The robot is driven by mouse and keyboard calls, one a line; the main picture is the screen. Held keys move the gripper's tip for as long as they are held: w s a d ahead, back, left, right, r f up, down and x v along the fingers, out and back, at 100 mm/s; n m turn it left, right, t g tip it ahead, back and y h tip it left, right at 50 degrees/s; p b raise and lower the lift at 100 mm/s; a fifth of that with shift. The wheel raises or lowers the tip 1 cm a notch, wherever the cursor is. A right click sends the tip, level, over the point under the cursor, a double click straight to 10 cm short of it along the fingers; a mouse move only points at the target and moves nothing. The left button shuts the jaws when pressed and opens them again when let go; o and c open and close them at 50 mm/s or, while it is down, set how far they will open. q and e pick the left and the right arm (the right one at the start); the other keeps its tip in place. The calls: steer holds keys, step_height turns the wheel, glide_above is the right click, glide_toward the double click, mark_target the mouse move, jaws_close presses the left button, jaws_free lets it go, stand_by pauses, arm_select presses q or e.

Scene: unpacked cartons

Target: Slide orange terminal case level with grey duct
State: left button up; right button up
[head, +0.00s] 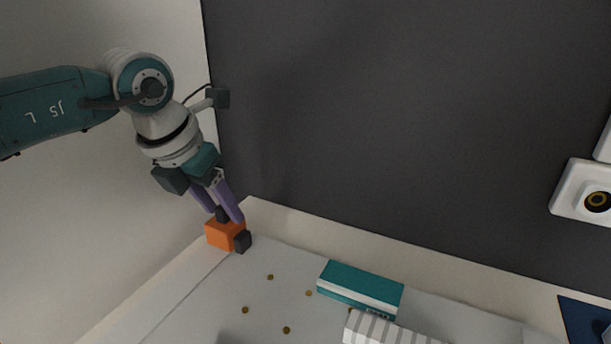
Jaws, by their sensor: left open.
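The orange terminal case (219,236) sits in the far left corner of the pale surface, close to the raised pale edge. My left gripper (232,228) comes down to it from above, its purple fingers ending in dark tips. One tip is at the case's upper side and the other at its right side, partly covering it. The gripper is open; I cannot tell whether the tips touch the case. A striped white and grey slotted piece (384,332), apparently the grey duct, lies at the bottom, cut off by the picture's edge. My right gripper is not in view.
A teal and white box (360,289) stands right of the case, just behind the striped piece. Several small brass-coloured discs (270,277) lie between. A raised pale rim (330,237) and a dark wall close the back. A dark blue item (585,318) is at the right.

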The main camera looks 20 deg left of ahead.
arm_select(q)
steer(key=shift+c, duration=0.3)
jaws_close()
stand_by(1.0)
